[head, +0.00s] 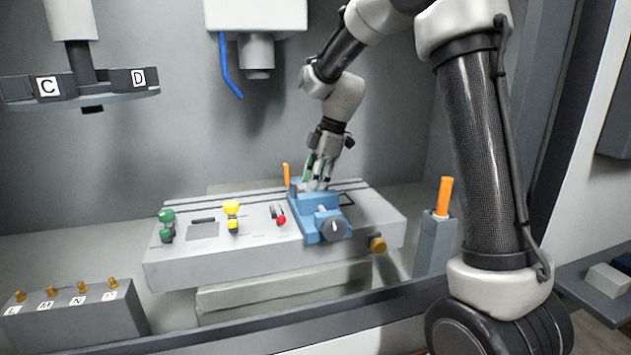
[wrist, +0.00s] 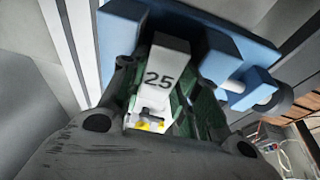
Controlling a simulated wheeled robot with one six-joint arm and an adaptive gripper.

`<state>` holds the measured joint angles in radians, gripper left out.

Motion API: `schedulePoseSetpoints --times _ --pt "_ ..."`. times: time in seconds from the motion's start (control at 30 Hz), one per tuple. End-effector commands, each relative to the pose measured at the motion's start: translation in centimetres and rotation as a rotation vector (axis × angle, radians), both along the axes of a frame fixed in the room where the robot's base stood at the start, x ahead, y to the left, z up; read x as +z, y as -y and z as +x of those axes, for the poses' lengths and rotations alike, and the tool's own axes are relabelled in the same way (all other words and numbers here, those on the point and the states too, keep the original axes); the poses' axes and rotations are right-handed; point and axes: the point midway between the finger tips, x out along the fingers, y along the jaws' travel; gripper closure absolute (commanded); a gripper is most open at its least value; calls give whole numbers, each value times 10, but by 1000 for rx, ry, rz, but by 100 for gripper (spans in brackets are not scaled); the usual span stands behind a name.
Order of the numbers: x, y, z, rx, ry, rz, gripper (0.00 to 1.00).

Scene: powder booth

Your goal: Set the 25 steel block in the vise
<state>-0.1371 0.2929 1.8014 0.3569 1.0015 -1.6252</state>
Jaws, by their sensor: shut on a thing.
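The steel block (wrist: 162,75), marked 25, is between the fingers of my gripper (wrist: 155,100) in the wrist view. My gripper is shut on it. The blue vise (head: 318,216) stands on the right part of the grey machine table in the head view, and my gripper (head: 318,180) is right at it from above. In the wrist view the blue vise (wrist: 225,60) is close around the block's far end, with blue parts on both sides. I cannot tell whether the block touches the vise floor. In the head view the block is hidden by the fingers.
The grey table (head: 270,245) also bears a green knob (head: 167,217), a yellow knob (head: 232,208) and a red-tipped lever (head: 281,219). An orange handle (head: 286,174) stands just left behind the vise. A blue hose (head: 229,75) and a spindle hang above. Another orange handle (head: 444,196) stands at right.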

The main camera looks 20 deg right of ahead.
Motion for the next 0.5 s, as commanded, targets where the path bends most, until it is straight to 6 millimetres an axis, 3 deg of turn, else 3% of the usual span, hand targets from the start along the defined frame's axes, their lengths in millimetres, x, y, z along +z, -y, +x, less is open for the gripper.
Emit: schedulePoseSetpoints --times 0.03,0.33,0.37,0.43,0.5 --pt "-22 1 -7 1 -36 -6 100" --pt "-22 1 -7 2 -36 -6 100" --pt "-22 1 -7 2 -36 -6 65" --pt "-22 1 -7 2 -36 -6 52" --pt "-22 1 -7 2 -36 -6 48"
